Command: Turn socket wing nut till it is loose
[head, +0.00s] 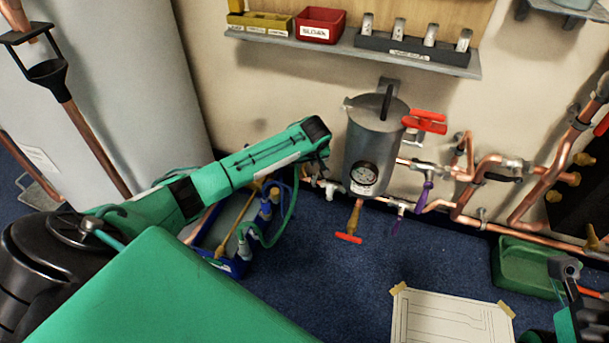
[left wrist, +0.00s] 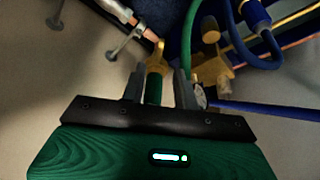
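My left gripper (head: 318,143) is beside the left side of the grey cylindrical vessel (head: 374,145), its fingers hidden in the head view. In the left wrist view its two dark fingers (left wrist: 160,88) stand apart, either side of a green cylindrical piece with a brass-yellow end (left wrist: 157,54). I cannot tell whether they touch it. A yellow winged fitting (left wrist: 211,30) shows just beyond, to the right. I cannot tell for certain which brass part is the socket wing nut. My right gripper (head: 570,275) is partly in view at the lower right edge.
The vessel has a gauge (head: 363,174) and a red-handled valve (head: 425,121). Copper pipes (head: 490,165) run along the wall to the right. A blue tray (head: 225,240) with hoses lies below the left arm. A shelf (head: 350,52) with bins is above.

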